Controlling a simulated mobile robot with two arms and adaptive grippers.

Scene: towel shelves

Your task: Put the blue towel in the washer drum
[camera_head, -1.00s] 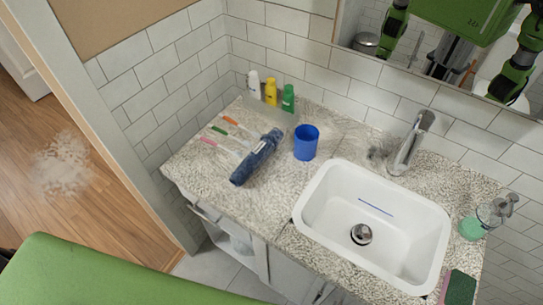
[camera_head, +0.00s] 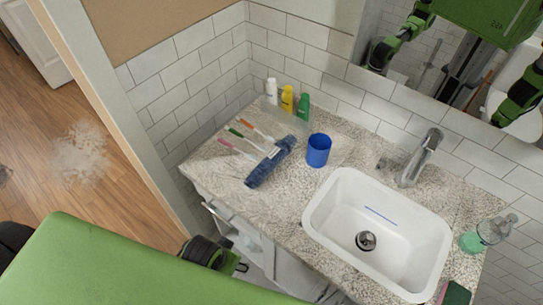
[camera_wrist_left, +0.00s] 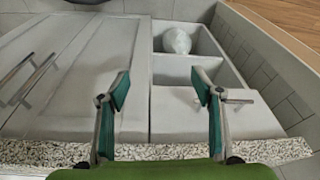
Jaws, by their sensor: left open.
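The blue towel (camera_head: 271,162), dark blue and apparently rolled up, lies on the speckled counter to the left of the blue cup in the head view. My left gripper (camera_head: 240,266) shows low in front of the vanity, partly hidden by my green body. In the left wrist view my left gripper (camera_wrist_left: 161,88) is open and empty, its two fingers wide apart in front of the cabinet front. The towel is not visible in the wrist view. No washer drum is in view. My right gripper is not seen directly.
A blue cup (camera_head: 318,150), several toothbrushes, three small bottles (camera_head: 287,98), a white sink (camera_head: 322,205) and a soap bottle (camera_head: 481,236) occupy the counter (camera_head: 215,172). A wall edge stands at left.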

